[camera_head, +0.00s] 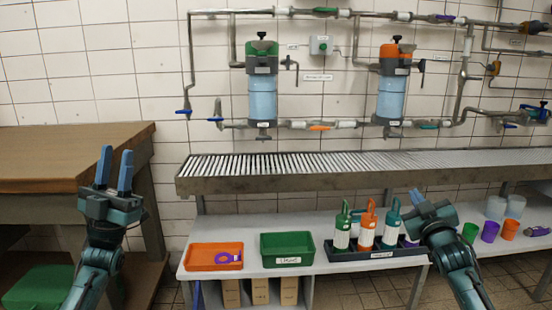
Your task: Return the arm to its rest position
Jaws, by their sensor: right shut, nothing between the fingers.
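My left gripper (115,170) is at the left, in front of the wooden table, pointing up. Its two blue fingers are apart with nothing between them, so it is open. My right gripper (416,196) is at the right, in front of the lower white shelf, beside the bottles in the dark tray. Its fingers are shut with nothing seen between them. My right forearm hides part of the shelf and the tray's right end.
A wooden table (60,150) stands at the left. A slatted metal rack (300,178) runs above the white shelf (215,228). The shelf bears an orange tray (205,264), a green bin (287,241), a dark bottle tray (345,256) and several cups. Blue filters and pipes are on the tiled wall.

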